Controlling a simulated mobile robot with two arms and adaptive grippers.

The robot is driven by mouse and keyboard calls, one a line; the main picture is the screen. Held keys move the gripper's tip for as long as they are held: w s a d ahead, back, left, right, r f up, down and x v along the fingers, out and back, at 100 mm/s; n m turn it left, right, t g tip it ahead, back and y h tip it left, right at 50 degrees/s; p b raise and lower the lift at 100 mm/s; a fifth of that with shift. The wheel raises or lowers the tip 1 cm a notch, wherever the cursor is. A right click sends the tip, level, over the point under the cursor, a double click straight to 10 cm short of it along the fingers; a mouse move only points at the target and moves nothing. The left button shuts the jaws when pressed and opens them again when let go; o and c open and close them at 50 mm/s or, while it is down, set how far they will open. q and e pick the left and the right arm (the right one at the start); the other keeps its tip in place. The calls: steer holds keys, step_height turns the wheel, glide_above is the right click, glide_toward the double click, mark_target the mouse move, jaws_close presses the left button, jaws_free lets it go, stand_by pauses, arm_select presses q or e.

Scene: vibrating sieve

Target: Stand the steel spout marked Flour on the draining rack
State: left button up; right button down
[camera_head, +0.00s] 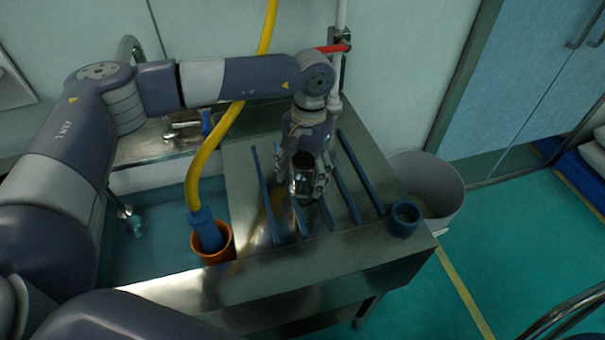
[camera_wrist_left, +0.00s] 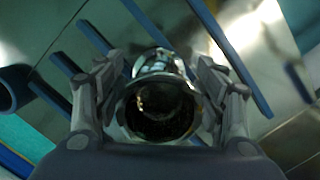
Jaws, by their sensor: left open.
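The steel spout (camera_head: 303,178) is a shiny metal tube standing on the draining rack. Its dark open mouth shows in the left wrist view (camera_wrist_left: 158,108). No Flour marking is readable. The draining rack (camera_head: 346,193) is a row of blue bars on the steel drainboard. My left gripper (camera_head: 308,188) comes down from above, with one finger on each side of the spout. It is open; whether its pads touch the spout cannot be told. The spout's foot is partly hidden by the fingers. My right gripper is not in view.
A sink (camera_head: 150,236) lies left of the drainboard. An orange cup (camera_head: 226,250) holds the blue end of a yellow hose (camera_head: 207,160). A small blue cup (camera_head: 404,218) stands at the right corner. A grey bin (camera_head: 440,190) stands on the floor beyond.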

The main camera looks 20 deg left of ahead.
arm_select(q)
steer(key=shift+r, duration=0.2)
steer(key=r+b, duration=0.1)
steer(key=r, duration=0.3)
steer(key=w+r, duration=0.1)
steer(key=r, duration=0.3)
steer(key=r+b, duration=0.1)
steer(key=r, duration=0.3)
steer(key=shift+w+d+b, duration=0.15)
steer(key=shift+w+b, duration=0.2)
steer(key=shift+w, duration=0.05)
